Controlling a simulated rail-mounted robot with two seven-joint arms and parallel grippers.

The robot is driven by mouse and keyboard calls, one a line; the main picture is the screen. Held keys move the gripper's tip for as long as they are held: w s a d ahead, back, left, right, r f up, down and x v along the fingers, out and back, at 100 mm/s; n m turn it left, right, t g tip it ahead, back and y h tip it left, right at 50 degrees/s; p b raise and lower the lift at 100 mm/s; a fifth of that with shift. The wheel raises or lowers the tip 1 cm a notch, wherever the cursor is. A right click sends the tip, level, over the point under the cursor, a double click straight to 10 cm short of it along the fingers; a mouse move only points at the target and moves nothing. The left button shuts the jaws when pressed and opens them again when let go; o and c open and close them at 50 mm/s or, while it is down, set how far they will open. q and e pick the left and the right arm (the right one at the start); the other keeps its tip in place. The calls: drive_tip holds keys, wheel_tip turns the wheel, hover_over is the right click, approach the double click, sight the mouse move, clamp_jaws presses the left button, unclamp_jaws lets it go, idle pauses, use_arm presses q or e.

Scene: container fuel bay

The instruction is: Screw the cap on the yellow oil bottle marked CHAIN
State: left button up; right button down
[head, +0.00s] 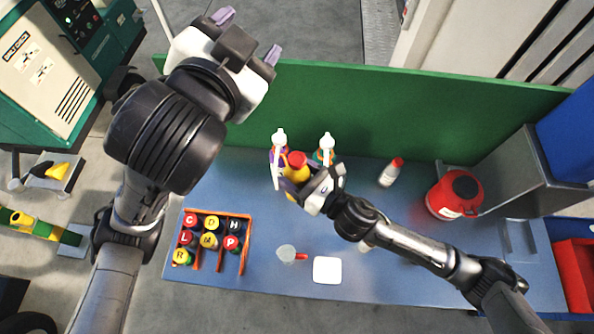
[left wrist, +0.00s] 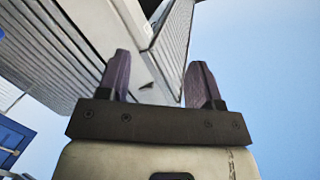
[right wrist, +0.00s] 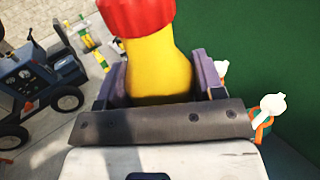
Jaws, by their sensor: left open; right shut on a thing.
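My right gripper (head: 301,187) is shut on a yellow bottle (right wrist: 158,72) at the back of the blue bench. A red cap (right wrist: 138,14) sits at the top of the bottle, and it also shows in the head view (head: 297,159). How tightly the cap is seated cannot be told. No CHAIN marking is readable. My left gripper (head: 248,36) is open and empty, raised high above the bench and well away from the bottle. Its two spread fingers also show in the left wrist view (left wrist: 160,82), with nothing between them.
White-nozzled bottles (head: 326,143) stand close behind the yellow one, before a green panel (head: 420,115). An orange rack (head: 219,266) holds several lettered round tops.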

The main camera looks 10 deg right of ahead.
use_arm(q)
drive_tip(key=d+r+m+g, duration=0.1)
drive_tip(key=d+m+g, duration=0.15)
drive_tip(key=d, duration=0.45)
drive_tip(key=n+g+y, duration=0.5)
drive_tip(key=g+y, duration=0.2)
drive_tip(key=g, duration=0.5)
hover_over(297, 158)
wheel_tip(297, 158, down, 19)
drive_tip(key=shift+w+d+f, duration=0.1)
drive_tip(key=shift+w+d, duration=0.05)
drive_tip(key=shift+s+n, duration=0.2)
drive_tip(key=shift+n, duration=0.75)
drive_tip(key=shift+f, duration=0.1)
drive_tip(key=shift+a+f, duration=0.2)
drive_tip(key=shift+f, duration=3.7)
